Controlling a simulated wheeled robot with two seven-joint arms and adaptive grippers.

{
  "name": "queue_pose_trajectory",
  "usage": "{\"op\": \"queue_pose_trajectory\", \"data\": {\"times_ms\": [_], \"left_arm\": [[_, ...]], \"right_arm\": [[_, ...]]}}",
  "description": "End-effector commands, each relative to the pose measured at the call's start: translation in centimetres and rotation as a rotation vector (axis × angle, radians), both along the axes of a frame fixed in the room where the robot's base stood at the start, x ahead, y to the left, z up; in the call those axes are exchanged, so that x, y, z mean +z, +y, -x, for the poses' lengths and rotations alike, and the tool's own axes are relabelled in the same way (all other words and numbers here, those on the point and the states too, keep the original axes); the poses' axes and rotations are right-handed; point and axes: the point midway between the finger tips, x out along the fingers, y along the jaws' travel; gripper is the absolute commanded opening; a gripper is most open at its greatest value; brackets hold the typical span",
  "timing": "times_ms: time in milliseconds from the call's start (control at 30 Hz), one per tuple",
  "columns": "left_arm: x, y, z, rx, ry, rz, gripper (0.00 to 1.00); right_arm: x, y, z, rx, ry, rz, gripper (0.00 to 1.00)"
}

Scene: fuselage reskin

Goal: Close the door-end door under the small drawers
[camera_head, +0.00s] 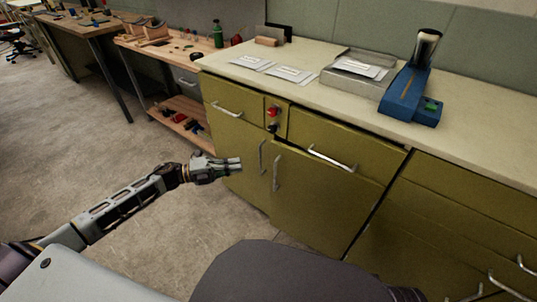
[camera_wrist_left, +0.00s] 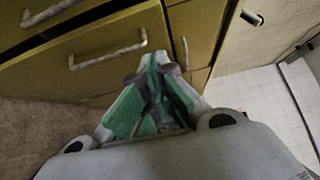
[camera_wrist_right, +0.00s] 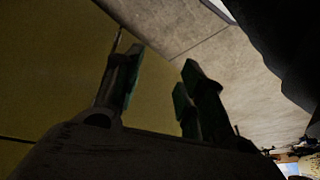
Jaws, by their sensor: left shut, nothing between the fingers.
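The olive cabinet has two small drawers at its left end, with a left door (camera_head: 239,165) and a right door (camera_head: 322,212) below. The doors have upright handles close together. The right door's top edge stands out from the drawer above, with a dark gap, so it looks ajar. My left gripper (camera_head: 239,164) is shut and empty in front of the left door, left of its handle (camera_head: 262,157). The left wrist view shows its fingertips (camera_wrist_left: 158,65) together. My right gripper (camera_wrist_right: 158,85) is open and empty beside an olive panel (camera_wrist_right: 50,70); the head view does not show it.
The countertop (camera_head: 330,80) holds papers (camera_head: 290,74), a metal tray (camera_head: 361,65) and a blue device (camera_head: 411,92). A wooden workbench (camera_head: 165,50) stands to the left. More drawers (camera_head: 465,210) lie to the right. The floor (camera_head: 120,160) in front is clear.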

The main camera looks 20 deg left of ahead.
Motion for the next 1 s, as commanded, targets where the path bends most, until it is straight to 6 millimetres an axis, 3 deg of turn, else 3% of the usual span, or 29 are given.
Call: {"op": "queue_pose_trajectory", "data": {"times_ms": [367, 1000], "left_arm": [[0.0, -0.9, -0.5, 0.000, -0.001, -0.001, 0.00], [0.0, -5.7, -3.4, 0.000, -0.001, 0.002, 0.00]], "right_arm": [[-0.5, 0.2, -0.1, -0.001, -0.007, -0.008, 0.40], [-3.5, 1.0, -0.5, -0.010, -0.047, -0.054, 0.40]]}}
